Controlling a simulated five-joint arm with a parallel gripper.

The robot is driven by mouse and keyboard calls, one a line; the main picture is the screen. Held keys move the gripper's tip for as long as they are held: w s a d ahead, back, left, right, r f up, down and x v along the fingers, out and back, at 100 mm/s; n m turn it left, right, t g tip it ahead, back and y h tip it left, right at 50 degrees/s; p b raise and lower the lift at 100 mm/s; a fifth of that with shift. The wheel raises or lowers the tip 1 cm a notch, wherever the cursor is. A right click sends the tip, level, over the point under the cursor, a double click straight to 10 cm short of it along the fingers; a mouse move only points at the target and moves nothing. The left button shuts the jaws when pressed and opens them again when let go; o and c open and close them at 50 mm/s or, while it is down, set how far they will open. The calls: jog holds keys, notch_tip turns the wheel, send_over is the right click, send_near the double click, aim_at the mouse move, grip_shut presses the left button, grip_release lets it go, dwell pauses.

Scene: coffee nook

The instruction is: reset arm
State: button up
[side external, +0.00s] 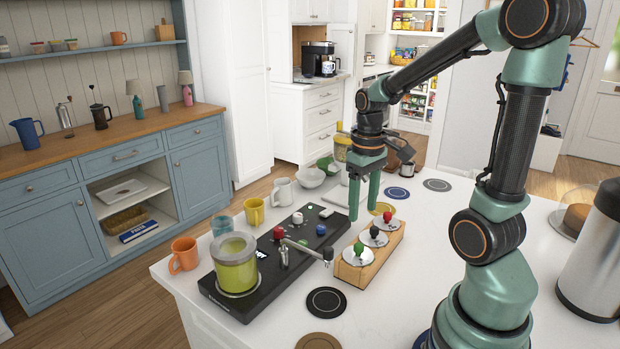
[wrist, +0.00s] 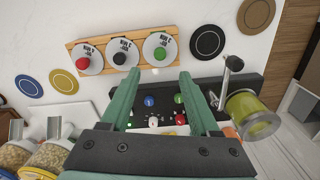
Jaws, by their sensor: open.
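My gripper (side external: 363,195) hangs pointing down above the white counter, just behind the wooden block with the knobbed discs. Its two green fingers also show in the wrist view (wrist: 157,88). They are apart, with nothing held between them. In the wrist view the black panel with coloured knobs (wrist: 195,92) lies beyond and below the fingers. The wooden block (side external: 352,274) carries discs with a red, a black and a green knob. My arm is bent over from the right side of the counter.
The black machine (side external: 242,305) holds a green container (side external: 236,264) and a metal lever (side external: 305,249). Mugs, including an orange one (side external: 184,255), and bowls stand along the counter's left edge. Flat round coasters (side external: 326,301) lie around. A large metal canister (side external: 597,258) stands at right.

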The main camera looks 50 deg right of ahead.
jog(key=shift+r, duration=1.45)
jog(key=a+r+n+t, duration=0.1)
jog(key=a+r+t, duration=0.1)
jog(key=a, duration=0.5)
jog(key=w+a+r+n+t, duration=0.1)
jog(key=a+r+t, duration=0.2)
jog(key=a, duration=0.4)
jog(key=shift+r+t, duration=0.25)
jog(key=shift+t, duration=0.05)
